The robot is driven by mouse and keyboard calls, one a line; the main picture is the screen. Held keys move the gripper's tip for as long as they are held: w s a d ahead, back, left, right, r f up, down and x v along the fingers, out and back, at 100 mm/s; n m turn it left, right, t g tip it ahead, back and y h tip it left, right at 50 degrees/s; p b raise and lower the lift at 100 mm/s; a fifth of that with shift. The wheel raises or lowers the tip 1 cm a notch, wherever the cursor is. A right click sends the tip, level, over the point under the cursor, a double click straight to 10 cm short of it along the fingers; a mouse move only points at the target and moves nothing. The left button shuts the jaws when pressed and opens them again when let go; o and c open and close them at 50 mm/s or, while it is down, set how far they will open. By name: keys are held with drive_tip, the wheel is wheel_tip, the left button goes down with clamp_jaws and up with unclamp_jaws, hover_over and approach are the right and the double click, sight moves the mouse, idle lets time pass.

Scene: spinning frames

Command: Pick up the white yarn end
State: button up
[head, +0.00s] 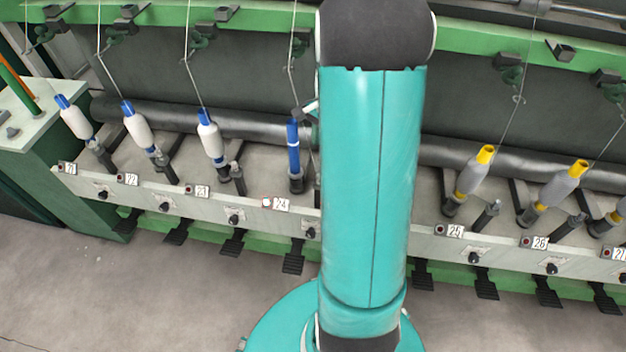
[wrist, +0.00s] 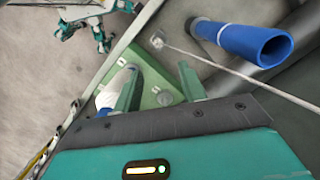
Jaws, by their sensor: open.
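In the wrist view, a thin white yarn (wrist: 235,72) runs slantwise from near a small pale fitting to the right edge. It passes below the mouth of an empty blue tube (wrist: 245,42). I cannot make out a clear loose tip. The yarn crosses above and right of the right finger in the picture. In the head view, the blue tube (head: 293,148) stands at position 24, with a thin yarn (head: 291,60) above it. My arm hides most of the gripper there.
White-wound bobbins (head: 212,138) stand left of the blue tube, and grey ones with yellow tops (head: 475,172) stand right. A black roller (head: 260,124) runs behind them. A numbered front rail (head: 150,190) lies before them. The floor (head: 130,290) in front is clear at left.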

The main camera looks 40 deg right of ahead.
drive_tip(key=shift+s+a+f, duration=0.1)
drive_tip(key=shift+a+f, duration=0.15)
drive_tip(key=shift+f, duration=1.6)
drive_tip(key=shift+s+a+f, duration=0.1)
drive_tip(key=shift+a+f, duration=0.2)
drive_tip(key=shift+f, duration=1.6)
drive_tip(key=shift+a+f, duration=0.25)
drive_tip(key=shift+f, duration=1.6)
drive_tip(key=shift+c, duration=0.4)
drive_tip(key=c, duration=0.7)
